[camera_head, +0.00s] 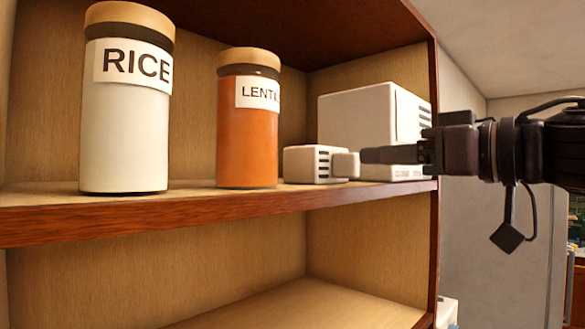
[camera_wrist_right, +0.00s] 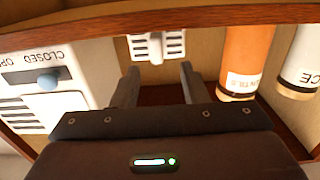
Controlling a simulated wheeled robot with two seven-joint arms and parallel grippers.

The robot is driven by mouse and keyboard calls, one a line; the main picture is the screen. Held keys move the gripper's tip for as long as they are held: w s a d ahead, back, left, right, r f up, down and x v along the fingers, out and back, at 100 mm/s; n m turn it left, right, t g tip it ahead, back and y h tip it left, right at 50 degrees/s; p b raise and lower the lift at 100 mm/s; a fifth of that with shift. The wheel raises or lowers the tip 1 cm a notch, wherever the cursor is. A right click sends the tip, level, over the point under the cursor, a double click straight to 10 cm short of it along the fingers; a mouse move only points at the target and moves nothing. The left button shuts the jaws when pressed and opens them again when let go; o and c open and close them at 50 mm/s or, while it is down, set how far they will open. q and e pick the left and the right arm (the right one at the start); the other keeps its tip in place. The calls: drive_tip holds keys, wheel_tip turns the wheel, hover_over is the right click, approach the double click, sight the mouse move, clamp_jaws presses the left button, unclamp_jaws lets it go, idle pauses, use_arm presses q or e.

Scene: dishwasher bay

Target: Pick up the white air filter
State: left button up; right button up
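The small white vented block (camera_head: 303,165), which looks like the air filter, stands on the upper shelf right of the orange jar. A pale block-shaped handle (camera_head: 345,165) sticks out from its slotted face. My right gripper (camera_head: 364,155) reaches in from the right, its fingertips close to this handle. In the right wrist view the gripper (camera_wrist_right: 157,72) is open, and the filter (camera_wrist_right: 140,47) sits just beyond and between the two fingertips. No hold on it shows; whether a finger touches the handle I cannot tell. My left gripper is not in view.
A larger white vented box (camera_head: 357,112) stands behind the gripper; the wrist view shows its CLOSED label and blue-grey knob (camera_wrist_right: 48,81). A RICE jar (camera_head: 125,120) and an orange LENTIL jar (camera_head: 247,135) stand to the left. The wooden shelf edge (camera_head: 200,212) runs along the front.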

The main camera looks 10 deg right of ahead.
sight(352, 154)
drive_tip(key=shift+w+a+r+p, duration=0.2)
drive_tip(key=shift+w+p, duration=0.05)
drive_tip(key=shift+p, duration=0.05)
drive_tip(key=p+x, duration=0.4)
drive_tip(key=x, duration=0.1)
drive_tip(key=shift+w+d+r, duration=0.1)
drive_tip(key=shift+w+d, duration=0.05)
drive_tip(key=shift+w, duration=0.05)
drive_tip(key=shift+w+a, duration=0.25)
drive_tip(key=shift+s, duration=0.1)
drive_tip(key=shift+s+d, duration=0.1)
drive_tip(key=shift+d, duration=0.1)
drive_tip(key=c, duration=0.4)
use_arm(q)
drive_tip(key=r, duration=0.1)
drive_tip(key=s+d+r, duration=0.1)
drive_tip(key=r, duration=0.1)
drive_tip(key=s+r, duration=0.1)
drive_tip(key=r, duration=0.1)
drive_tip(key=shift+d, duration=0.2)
use_arm(e)
drive_tip(key=shift+a, duration=0.1)
clamp_jaws()
